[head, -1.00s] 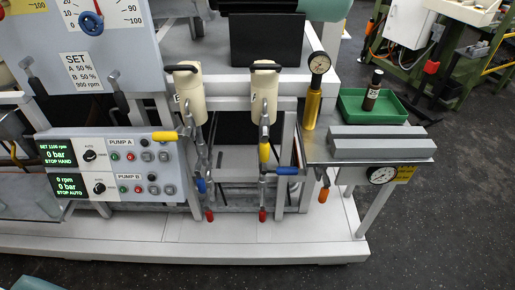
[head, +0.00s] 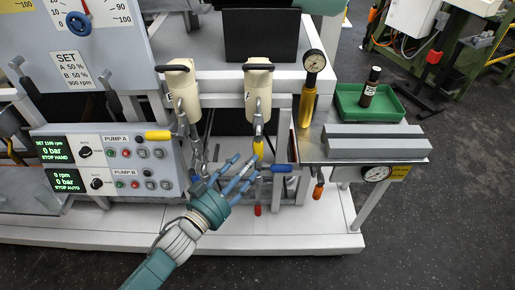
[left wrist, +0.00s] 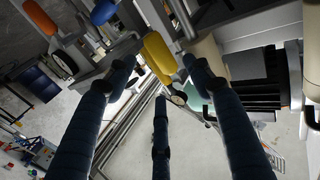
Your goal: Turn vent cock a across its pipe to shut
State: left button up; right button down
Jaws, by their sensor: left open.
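Two cream canisters, left (head: 181,90) and right (head: 257,88), hang on the frame with pipes and cocks below. The yellow lever (head: 258,147) under the right canister points down along its pipe. I cannot read which is cock a. My left gripper (head: 243,165) is open and empty, its fingertips just below and left of the hanging yellow lever. In the left wrist view, a yellow lever (left wrist: 158,55) lies between the upper fingertips (left wrist: 158,64); contact cannot be told. My right gripper is out of view.
A blue lever (head: 283,169) sits just right of the fingers, with a red one (head: 257,210) below and an orange one (head: 318,190) farther right. The pump panel (head: 105,165) stands left. A side table (head: 330,130) holds a green tray (head: 393,114) and a grey block (head: 375,148).

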aim_at(258, 153)
pick_arm(q)
jog(key=x, duration=0.7)
jog(key=shift+w+d, duration=0.2)
jog(key=shift+w, duration=0.1)
grip_shut()
